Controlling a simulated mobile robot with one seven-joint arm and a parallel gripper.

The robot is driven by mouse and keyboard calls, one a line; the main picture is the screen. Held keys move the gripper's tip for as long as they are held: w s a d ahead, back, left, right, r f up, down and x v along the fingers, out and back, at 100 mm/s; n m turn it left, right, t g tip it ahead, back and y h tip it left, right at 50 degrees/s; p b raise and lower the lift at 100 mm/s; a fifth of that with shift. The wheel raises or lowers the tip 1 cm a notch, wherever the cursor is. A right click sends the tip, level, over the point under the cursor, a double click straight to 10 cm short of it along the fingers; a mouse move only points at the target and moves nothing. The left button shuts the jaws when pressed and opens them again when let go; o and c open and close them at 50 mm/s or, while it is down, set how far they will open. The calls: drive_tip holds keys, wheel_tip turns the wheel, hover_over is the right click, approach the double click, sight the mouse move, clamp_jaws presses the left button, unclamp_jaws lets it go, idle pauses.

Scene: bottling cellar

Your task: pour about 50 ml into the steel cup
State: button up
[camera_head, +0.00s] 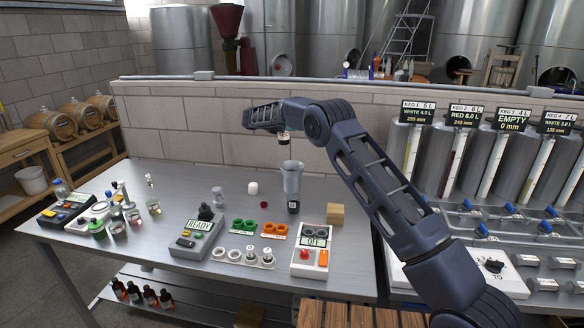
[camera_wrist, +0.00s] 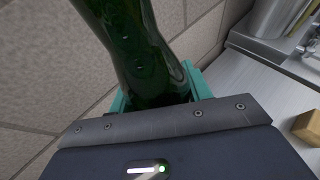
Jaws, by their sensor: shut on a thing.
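My gripper (camera_wrist: 160,95) is shut on a dark green glass bottle (camera_wrist: 140,45), its teal fingers on either side of it. In the head view the gripper (camera_head: 284,118) is raised above the table near the low wall. A dark piece with a pale band (camera_head: 283,138), perhaps part of the bottle, shows just below it; the rest is hidden. A tall grey cup (camera_head: 292,178) with a flared top and dark label stands upright on the table, below the gripper. It looks like the steel cup, but I cannot be sure of its material. No liquid stream is visible.
A wooden block (camera_head: 335,213) stands right of the cup. In front are a device reading READY (camera_head: 195,238), a device reading OFF (camera_head: 310,252), and green rings (camera_head: 243,224). Small glasses (camera_head: 135,217) stand left. Kegs (camera_head: 460,165) line the right. The table's back left is mostly clear.

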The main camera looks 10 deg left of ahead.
drive_tip(key=a, duration=0.1)
drive_tip(key=a+f, duration=0.1)
drive_tip(key=a, duration=0.1)
drive_tip(key=shift+f+m+g+h, duration=0.15)
drive_tip(key=shift+m+g+h, duration=0.15)
drive_tip(key=f, duration=0.6)
drive_tip(key=a+f, duration=0.1)
drive_tip(key=f, duration=0.6)
drive_tip(key=a+f, duration=0.1)
drive_tip(key=f, duration=0.5)
drive_tip(key=shift+s+a+f, duration=0.1)
drive_tip(key=shift+s+f, duration=0.05)
drive_tip(key=shift+s, duration=0.15)
drive_tip(key=shift+m, duration=0.3)
